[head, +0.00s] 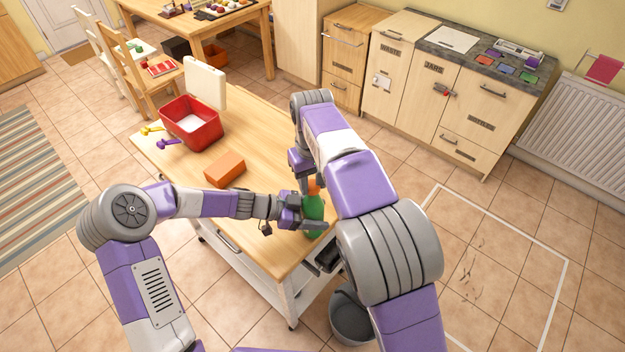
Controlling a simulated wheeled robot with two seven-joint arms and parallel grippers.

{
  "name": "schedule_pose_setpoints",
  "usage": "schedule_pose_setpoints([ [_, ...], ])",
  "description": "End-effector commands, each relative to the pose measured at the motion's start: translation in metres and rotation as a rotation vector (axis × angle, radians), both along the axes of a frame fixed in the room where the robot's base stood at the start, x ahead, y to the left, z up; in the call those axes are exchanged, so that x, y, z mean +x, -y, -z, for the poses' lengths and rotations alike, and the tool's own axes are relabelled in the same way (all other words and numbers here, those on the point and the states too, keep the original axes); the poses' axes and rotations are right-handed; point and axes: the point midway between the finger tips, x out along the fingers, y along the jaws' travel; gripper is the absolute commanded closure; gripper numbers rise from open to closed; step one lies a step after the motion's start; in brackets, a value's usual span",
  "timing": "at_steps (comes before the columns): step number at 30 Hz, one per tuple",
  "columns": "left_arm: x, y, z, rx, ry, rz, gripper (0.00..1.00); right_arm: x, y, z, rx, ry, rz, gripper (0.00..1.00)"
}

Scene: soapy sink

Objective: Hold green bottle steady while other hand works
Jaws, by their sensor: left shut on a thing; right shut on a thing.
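The green bottle (314,208) stands on the wooden cart top (262,160) near its front right corner. An orange cap or top part (314,186) shows above the green body. My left gripper (297,215) comes in from the left and is shut on the green bottle at its side. My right gripper (309,181) comes down from above and is shut at the orange top of the bottle. My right arm hides part of the bottle's right side and much of the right gripper's fingers.
An orange block (225,169) lies left of the grippers. A red tub (192,124) with white contents stands farther back, beside purple and yellow small items (168,144). A grey bucket (352,318) is on the floor below the cart.

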Motion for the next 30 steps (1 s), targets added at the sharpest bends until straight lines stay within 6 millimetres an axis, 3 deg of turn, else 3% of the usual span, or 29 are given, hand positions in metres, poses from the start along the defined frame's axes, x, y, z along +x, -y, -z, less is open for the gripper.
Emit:
schedule_pose_setpoints([
  [5, 0.000, 0.000, 0.000, 0.000, 0.000, 0.000, 1.00, 0.000, 0.000, 0.000, 0.001, 0.000, 0.272, 0.99],
  [9, 0.000, 0.000, 0.000, 0.000, 0.000, 0.000, 1.00, 0.000, 0.000, 0.000, 0.001, 0.000, 0.258, 0.99],
  [10, 0.000, 0.000, 0.000, 0.000, 0.000, 0.000, 1.00, 0.000, 0.000, 0.000, 0.001, 0.000, 0.258, 0.59],
  [15, 0.000, 0.000, 0.000, 0.000, 0.000, 0.000, 1.00, 0.000, 0.000, 0.000, 0.001, 0.000, 0.257, 0.37],
  [23, 0.000, 0.000, 0.000, 0.000, 0.000, 0.000, 1.00, 0.000, 0.000, -0.001, 0.001, 0.001, 0.256, 0.37],
  [30, 0.000, 0.000, 0.000, 0.000, 0.000, 0.000, 1.00, 0.001, 0.000, -0.031, 0.004, 0.004, 0.255, 0.37],
])
